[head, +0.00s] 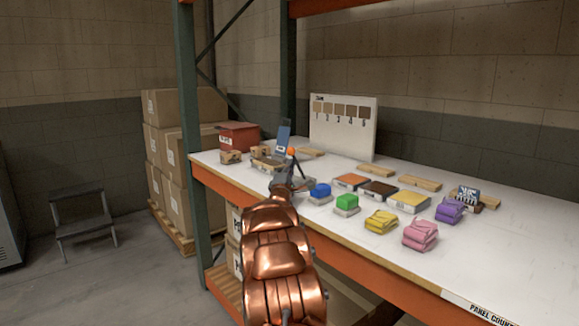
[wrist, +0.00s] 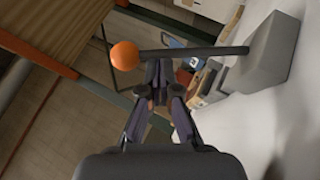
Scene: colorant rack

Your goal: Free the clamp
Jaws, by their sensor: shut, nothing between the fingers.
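The clamp shows in the wrist view as a dark lever (wrist: 190,51) with an orange ball (wrist: 125,56) on its end, rising from a grey block (wrist: 264,58) at the right. In the head view the orange ball (head: 291,151) shows just above my gripper (head: 284,178), at the left part of the counter. My gripper (wrist: 157,90) is shut and empty in the wrist view. Its fingertips are just below the lever in the picture, to the right of the ball. I cannot tell whether they touch the lever. My arm and gripper hide much of the clamp in the head view.
A red box (head: 238,136) stands at the far left. A numbered panel (head: 343,127) stands behind. A green rack post (head: 191,130) rises at the left.

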